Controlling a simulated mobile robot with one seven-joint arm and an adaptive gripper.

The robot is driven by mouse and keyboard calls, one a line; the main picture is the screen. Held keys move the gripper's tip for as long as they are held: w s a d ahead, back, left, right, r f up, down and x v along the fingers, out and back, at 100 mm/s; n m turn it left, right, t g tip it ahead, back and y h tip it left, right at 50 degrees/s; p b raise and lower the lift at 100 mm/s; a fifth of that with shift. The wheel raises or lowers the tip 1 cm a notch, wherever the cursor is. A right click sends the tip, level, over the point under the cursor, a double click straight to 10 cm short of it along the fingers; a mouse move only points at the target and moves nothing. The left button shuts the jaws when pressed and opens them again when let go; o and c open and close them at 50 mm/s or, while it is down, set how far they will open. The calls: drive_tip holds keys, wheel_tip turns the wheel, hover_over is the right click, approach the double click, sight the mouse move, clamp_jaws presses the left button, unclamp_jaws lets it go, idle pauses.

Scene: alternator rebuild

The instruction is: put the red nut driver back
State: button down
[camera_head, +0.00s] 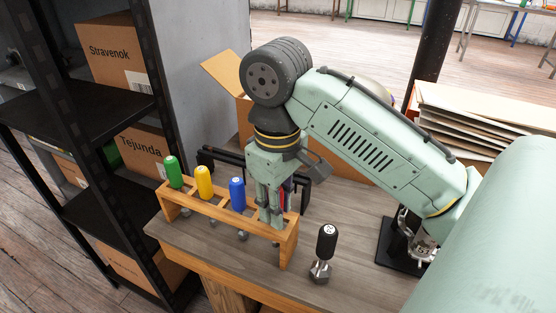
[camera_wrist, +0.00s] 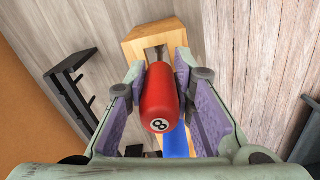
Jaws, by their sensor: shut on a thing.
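The red nut driver has a rounded red handle marked 8 and shows in the wrist view (camera_wrist: 157,98) between my gripper's (camera_wrist: 163,85) fingers. In the head view my gripper (camera_head: 271,215) points down at the right end of the wooden rack (camera_head: 289,247) and hides most of the red handle. The gripper is shut on the handle. The rack's open end slot shows just beyond the handle in the wrist view. The driver's lower shaft is hidden, so I cannot tell how far it sits in the slot.
Green (camera_head: 174,172), yellow (camera_head: 204,182) and blue (camera_head: 237,194) drivers stand upright in the rack, left of my gripper. A black-handled driver (camera_head: 326,243) stands on the workbench (camera_head: 345,212) to the right. A black rail holder (camera_head: 222,160) is behind the rack. A dark shelf (camera_head: 70,105) stands left.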

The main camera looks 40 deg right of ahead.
drive_tip(key=shift+f, duration=0.1)
drive_tip(key=shift+f, duration=0.45)
drive_tip(key=c, duration=1.3)
unclamp_jaws()
wheel_tip(320, 180, up, 12)
drive_tip(key=shift+f, duration=0.25)
wheel_tip(320, 180, up, 4)
drive_tip(key=p, duration=0.5)
drive_tip(key=shift+r, duration=0.25)
